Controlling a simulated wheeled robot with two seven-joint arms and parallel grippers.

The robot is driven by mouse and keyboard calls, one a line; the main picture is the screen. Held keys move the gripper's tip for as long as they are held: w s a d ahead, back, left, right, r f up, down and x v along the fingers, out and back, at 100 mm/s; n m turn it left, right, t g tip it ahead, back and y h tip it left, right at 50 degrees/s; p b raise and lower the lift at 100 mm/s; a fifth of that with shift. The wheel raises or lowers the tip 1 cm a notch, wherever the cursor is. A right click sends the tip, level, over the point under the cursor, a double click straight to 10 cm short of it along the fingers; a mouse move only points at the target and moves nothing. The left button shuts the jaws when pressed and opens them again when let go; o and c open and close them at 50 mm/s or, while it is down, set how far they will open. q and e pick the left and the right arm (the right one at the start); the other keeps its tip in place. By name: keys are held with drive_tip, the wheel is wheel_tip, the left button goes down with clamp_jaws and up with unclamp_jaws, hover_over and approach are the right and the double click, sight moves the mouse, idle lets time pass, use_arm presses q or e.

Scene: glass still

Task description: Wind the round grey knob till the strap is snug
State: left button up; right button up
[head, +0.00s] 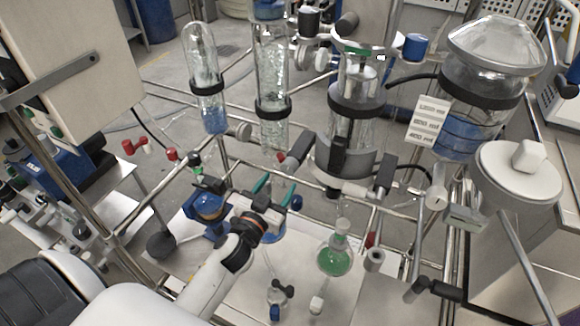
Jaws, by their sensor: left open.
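My left gripper (273,187) is at the end of the white arm from the lower left. It is open and empty, below the knob and slightly right of it in the picture. My right gripper is not in view.
Steel tubes of the frame cross around my left gripper. A green-filled flask (334,258) stands to its lower right, and a blue device (207,207) to its left. A large glass vessel (482,85) and a white-lidded pot (518,172) fill the right side.

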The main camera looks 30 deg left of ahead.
sight(287, 171)
use_arm(q)
drive_tip(key=w, duration=0.6)
drive_tip(key=shift+a+p, duration=0.2)
drive_tip(key=shift+p, duration=0.2)
drive_tip(key=shift+c, duration=0.4)
